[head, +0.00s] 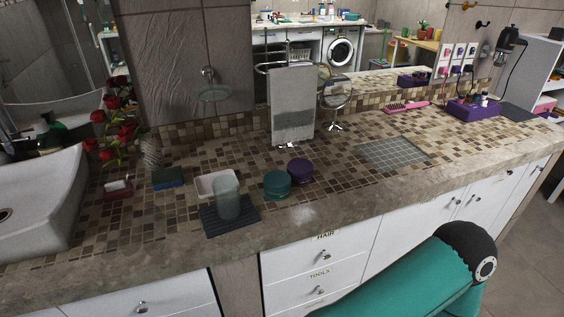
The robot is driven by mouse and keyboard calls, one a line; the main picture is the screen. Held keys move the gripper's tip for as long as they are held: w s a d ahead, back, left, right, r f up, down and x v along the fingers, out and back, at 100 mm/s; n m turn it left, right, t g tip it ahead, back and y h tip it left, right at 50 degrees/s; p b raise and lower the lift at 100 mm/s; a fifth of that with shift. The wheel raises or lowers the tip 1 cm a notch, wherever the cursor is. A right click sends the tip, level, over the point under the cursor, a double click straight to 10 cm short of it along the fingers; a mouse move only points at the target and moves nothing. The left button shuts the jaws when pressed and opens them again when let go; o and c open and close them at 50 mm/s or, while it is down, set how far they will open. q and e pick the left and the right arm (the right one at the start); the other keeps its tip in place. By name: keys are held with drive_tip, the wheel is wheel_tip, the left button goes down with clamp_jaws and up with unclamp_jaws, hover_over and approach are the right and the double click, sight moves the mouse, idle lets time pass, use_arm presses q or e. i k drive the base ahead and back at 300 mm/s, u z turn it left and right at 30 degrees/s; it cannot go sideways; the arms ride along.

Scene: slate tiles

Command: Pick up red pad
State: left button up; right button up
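A small red pad (118,188) lies on the tiled counter at the left, between the white sink and a dark blue-green sponge-like block (167,177). It is flat and low, with a paler strip along part of it. Red roses in a patterned vase (150,151) stand just behind it, and nothing covers the pad. Neither of my grippers shows in the head view.
The white sink (45,205) is left of the pad. A white dish (210,183), a clear tumbler (228,196) on a dark ribbed mat (211,226), and teal (277,184) and purple (300,171) round tins stand to the right.

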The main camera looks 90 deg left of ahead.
sight(118, 189)
drive_tip(key=z, duration=1.65)
drive_tip(key=i, duration=0.1)
drive_tip(key=u, duration=4.65)
drive_tip(key=i, duration=0.1)
drive_tip(key=u, duration=0.1)
